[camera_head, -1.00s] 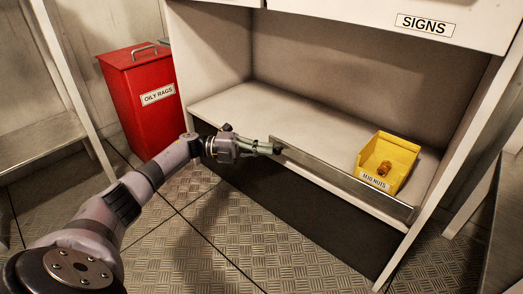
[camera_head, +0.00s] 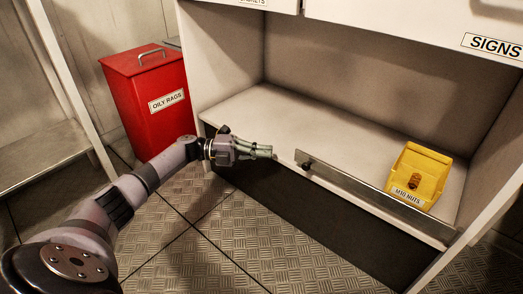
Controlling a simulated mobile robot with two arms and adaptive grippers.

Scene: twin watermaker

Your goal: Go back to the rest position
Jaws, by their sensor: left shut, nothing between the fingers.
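My left gripper (camera_head: 268,152) is shut and empty. It hangs in front of the open shelf bay, a little left of the left end of the shelf's metal front rail (camera_head: 370,195). A small gap shows between the fingertips and the rail. The left arm comes in from the lower left over the floor. My right gripper is not in view.
A yellow bin (camera_head: 421,172) labelled M10 NUTS, with brownish nuts (camera_head: 414,181) in it, stands on the shelf (camera_head: 290,130) at right. A red OILY RAGS bin (camera_head: 145,105) stands on the floor behind my arm. The tread-plate floor (camera_head: 200,240) is clear in front.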

